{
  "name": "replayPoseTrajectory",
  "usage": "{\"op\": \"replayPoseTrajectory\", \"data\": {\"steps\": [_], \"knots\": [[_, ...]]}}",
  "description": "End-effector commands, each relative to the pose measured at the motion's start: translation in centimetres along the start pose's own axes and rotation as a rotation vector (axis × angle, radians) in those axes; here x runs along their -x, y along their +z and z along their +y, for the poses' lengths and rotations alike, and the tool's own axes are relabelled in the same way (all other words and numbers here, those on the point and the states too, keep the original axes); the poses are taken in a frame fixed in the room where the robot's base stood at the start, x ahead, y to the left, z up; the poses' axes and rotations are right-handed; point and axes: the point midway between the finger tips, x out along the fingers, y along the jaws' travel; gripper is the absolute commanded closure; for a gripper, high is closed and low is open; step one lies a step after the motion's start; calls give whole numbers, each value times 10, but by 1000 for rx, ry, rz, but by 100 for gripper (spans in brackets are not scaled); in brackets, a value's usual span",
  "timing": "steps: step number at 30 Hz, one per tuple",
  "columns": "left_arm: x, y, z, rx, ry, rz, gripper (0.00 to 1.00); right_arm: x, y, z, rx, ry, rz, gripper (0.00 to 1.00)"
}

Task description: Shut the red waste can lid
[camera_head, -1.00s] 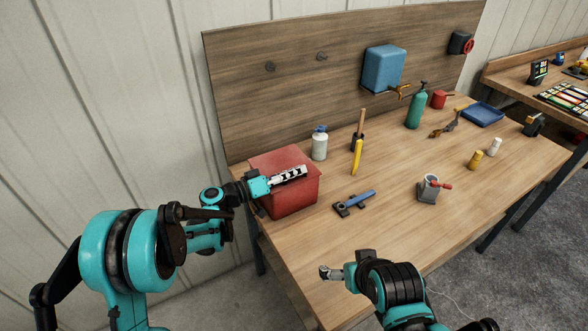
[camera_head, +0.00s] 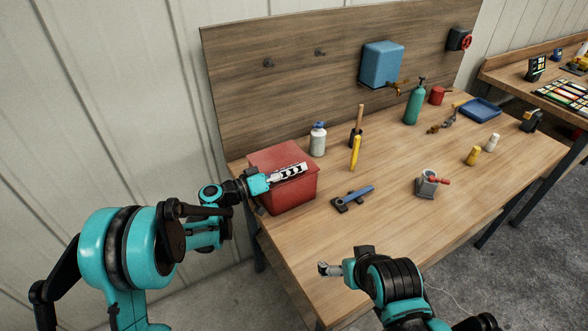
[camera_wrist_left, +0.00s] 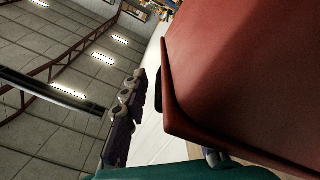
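The red waste can (camera_head: 291,194) stands at the left end of the workbench. Its red lid (camera_head: 262,160) looks flat across the top in the head view; I see no open gap there. My left gripper (camera_head: 290,172) lies over the lid, its fingers close together with nothing between them. It hides part of the top, and I cannot tell whether it touches. In the left wrist view, a finger (camera_wrist_left: 124,122) shows beside a large red surface with a rounded edge (camera_wrist_left: 240,75).
A white bottle (camera_head: 317,141) stands behind the can. A blue-handled tool (camera_head: 352,197) and a yellow tool (camera_head: 355,153) are to its right. The front middle of the workbench (camera_head: 330,237) is clear.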

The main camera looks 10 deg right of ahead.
Motion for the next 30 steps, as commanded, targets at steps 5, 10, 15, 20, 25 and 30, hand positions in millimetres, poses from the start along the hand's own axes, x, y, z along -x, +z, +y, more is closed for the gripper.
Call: {"op": "replayPoseTrajectory", "data": {"steps": [5, 10, 15, 20, 25, 30], "knots": [[2, 2, 0, -1, 1, -6, 71, 0, 0, 0, 0, 0, 0, 2], [25, 2, -1, -1, -2, -3, 71, 0, 0, 0, 0, 0, 0, 2], [65, 2, -1, 0, -5, -2, 71, 0, 0, 0, 0, 0, 0, 2], [97, 2, -1, 0, -5, -2, 71, 0, 0, 0, 0, 0, 0, 2], [116, 1, -1, 0, -3, -1, 71, 0, 0, 0, 0, 0, 0, 2], [122, 1, 0, 0, 0, -1, 71, 0, 0, 0, 0, 0, 0, 2]]}}
